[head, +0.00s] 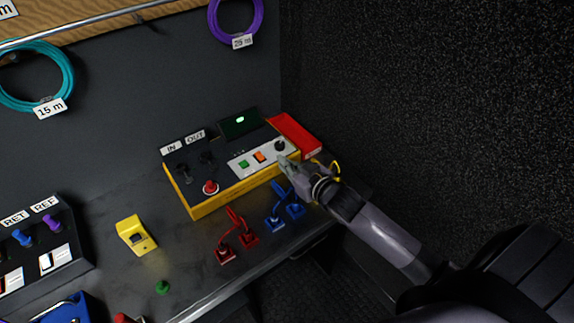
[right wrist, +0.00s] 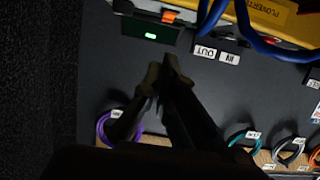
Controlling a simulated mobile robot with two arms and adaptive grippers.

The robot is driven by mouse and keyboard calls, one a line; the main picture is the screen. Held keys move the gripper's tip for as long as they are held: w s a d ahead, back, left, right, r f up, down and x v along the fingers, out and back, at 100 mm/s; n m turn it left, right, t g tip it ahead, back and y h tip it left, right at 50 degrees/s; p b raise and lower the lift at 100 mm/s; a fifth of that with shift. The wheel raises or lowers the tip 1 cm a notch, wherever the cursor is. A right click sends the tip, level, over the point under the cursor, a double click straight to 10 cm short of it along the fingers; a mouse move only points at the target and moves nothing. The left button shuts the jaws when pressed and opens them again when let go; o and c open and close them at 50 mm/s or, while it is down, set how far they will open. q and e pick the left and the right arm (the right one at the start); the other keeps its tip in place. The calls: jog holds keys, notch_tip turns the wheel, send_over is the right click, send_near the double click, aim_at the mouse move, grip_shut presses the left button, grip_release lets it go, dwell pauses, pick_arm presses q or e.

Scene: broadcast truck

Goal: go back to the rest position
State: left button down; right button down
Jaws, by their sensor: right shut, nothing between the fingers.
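My right gripper (head: 285,163) is at the front right of a yellow-and-black control box (head: 213,197) in the head view, its arm coming in from the lower right. In the head view its fingertips overlap the box's front right edge; I cannot tell whether they touch it. In the right wrist view the fingers (right wrist: 166,68) are together with nothing between them, in front of the dark back panel (right wrist: 200,98). My left gripper is not in view.
Red cable (head: 237,228) and blue cable (head: 278,208) pieces lie before the box. A yellow block (head: 136,236) and a green piece (head: 162,287) are further left. A red case (head: 294,135) is at the box's right. A dark wall (head: 430,110) stands at right.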

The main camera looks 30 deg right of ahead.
jog(key=shift+s+f, duration=0.1)
dwell(0.5)
jog(key=s+a+f+g, duration=0.1)
jog(key=s, duration=0.2)
jog(key=s+a+f+g, duration=0.1)
jog(key=s+f, duration=0.1)
jog(key=s, duration=0.1)
jog(key=s+a+f+g+h, duration=0.1)
jog(key=s+a+f+g, duration=0.1)
jog(key=s, duration=0.1)
jog(key=shift+s+f, duration=0.25)
jog(key=s+a+f+g, duration=0.15)
jog(key=s+g, duration=0.25)
jog(key=s, duration=0.6)
jog(key=s+a+f+g, duration=0.1)
jog(key=s+a+g, duration=0.15)
jog(key=s, duration=0.65)
notch_tip(320, 180, down, 25)
jog(key=s+g, duration=0.2)
jog(key=s+d+f, duration=0.2)
jog(key=s+f, duration=0.6)
jog(key=s+d+f+g+h, duration=0.1)
jog(key=s+f, duration=0.7)
jog(key=shift+s+d+n, duration=0.3)
jog(key=shift+d+n, duration=0.1)
jog(key=shift+f, duration=0.1)
